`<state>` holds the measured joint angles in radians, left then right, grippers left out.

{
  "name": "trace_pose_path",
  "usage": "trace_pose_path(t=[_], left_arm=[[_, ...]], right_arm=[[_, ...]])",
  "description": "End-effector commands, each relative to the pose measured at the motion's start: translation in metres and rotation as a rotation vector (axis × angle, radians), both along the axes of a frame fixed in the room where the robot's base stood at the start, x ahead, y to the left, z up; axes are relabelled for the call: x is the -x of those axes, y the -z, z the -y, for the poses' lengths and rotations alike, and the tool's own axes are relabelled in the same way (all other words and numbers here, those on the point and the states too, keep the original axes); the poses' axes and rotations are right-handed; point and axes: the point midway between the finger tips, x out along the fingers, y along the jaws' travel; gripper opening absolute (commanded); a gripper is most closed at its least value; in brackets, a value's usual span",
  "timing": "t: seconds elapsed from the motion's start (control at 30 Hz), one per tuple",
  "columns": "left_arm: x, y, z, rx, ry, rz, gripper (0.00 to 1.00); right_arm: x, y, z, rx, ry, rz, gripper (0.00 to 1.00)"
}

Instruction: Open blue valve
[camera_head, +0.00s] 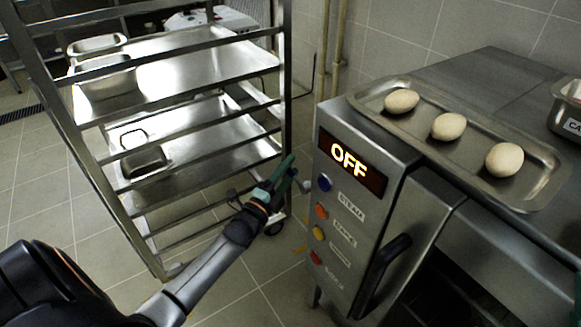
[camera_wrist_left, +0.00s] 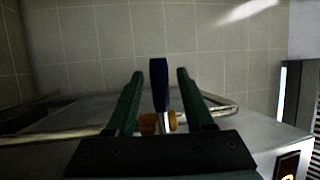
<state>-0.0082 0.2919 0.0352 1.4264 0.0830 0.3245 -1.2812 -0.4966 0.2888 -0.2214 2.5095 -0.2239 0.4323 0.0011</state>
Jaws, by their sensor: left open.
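The blue valve handle (camera_wrist_left: 159,84) stands upright in the left wrist view, above a brass valve body (camera_wrist_left: 152,123) on a metal pipe. My left gripper (camera_wrist_left: 156,95) is open, with one green finger on each side of the handle and a visible gap to both. In the head view my left gripper (camera_head: 284,177) is beside the left side of the oven's control panel. I cannot make out the valve there. A green sliver at the right edge of the head view looks like part of my right gripper; its state does not show.
The oven (camera_head: 361,124) has an "OFF" display (camera_head: 351,163) and several coloured knobs. A tray (camera_head: 478,171) with three egg-shaped pale pieces lies on top. A metal rack (camera_head: 205,66) with pans stands left of my gripper. Pipes (camera_head: 331,55) run down the wall behind.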

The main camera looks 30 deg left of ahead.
Motion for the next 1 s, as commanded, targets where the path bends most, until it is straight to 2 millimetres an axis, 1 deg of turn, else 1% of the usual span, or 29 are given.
trace_pose_path(t=[0.13,0.17,0.6,0.63,1.0], left_arm=[[0.0001,0.0002,0.0001,0.0,0.0,0.0,0.53],[0.0001,0.0001,0.0001,0.0,0.0,0.0,0.51],[0.0,0.0,0.0,0.0,0.0,0.0,0.01],[-0.0001,0.0,0.0,0.0,0.0,0.0,0.0],[-0.0002,-0.0002,-0.0002,0.0,0.0,0.0,0.0]], right_arm=[[0.0,0.0,0.0001,-0.001,0.001,0.0,0.0],[0.0001,0.0001,0.0002,-0.001,0.001,0.0,0.0],[0.0001,0.0004,0.0003,-0.002,0.001,-0.001,0.0],[0.0001,0.0004,0.0003,-0.002,0.001,-0.002,0.0],[0.0001,0.0005,0.0002,-0.002,0.001,-0.003,0.0]])
